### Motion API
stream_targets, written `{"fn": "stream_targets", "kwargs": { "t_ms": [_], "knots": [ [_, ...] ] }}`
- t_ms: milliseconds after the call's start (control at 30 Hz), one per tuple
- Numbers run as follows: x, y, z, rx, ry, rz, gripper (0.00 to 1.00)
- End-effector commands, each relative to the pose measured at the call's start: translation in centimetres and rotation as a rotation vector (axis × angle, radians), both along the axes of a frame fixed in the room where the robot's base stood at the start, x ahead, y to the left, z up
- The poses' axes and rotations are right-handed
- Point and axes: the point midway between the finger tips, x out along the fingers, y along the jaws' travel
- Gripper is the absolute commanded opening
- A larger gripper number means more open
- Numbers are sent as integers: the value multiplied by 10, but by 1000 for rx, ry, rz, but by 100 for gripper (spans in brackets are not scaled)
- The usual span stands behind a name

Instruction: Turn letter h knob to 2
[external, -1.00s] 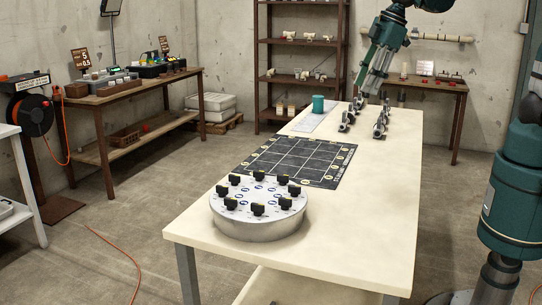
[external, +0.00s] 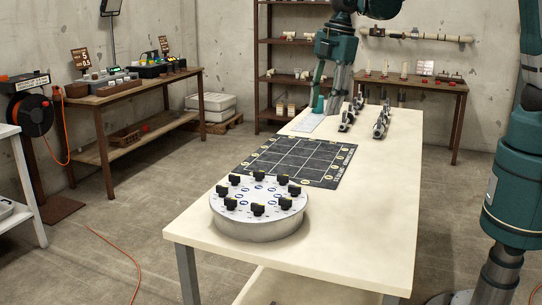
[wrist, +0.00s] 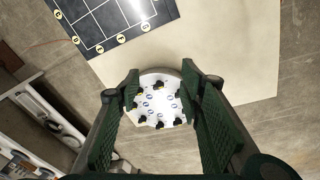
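A round grey knob panel (external: 262,222) with several black knobs around its white top stands at the near left end of the table. The letters by the knobs are too small to read, so I cannot tell which is h. In the wrist view the panel (wrist: 155,82) shows between my fingers, well beyond them.
A black gridded mat (external: 295,160) lies flat behind the panel. Metal clamp-like parts (external: 380,122) stand at the table's far end. The cream table top (external: 350,215) is bare to the right of the panel and mat.

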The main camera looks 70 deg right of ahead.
Motion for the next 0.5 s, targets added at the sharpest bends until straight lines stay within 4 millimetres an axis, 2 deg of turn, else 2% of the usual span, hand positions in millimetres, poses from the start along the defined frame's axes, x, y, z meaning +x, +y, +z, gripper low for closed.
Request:
{"fn": "stream_targets", "kwargs": {
  "t_ms": [100, 500],
  "knots": [
    [9, 24, -9, -13, 17, 55, 37],
    [26, 97, -52, -58, 75, 235, 37]
  ]
}}
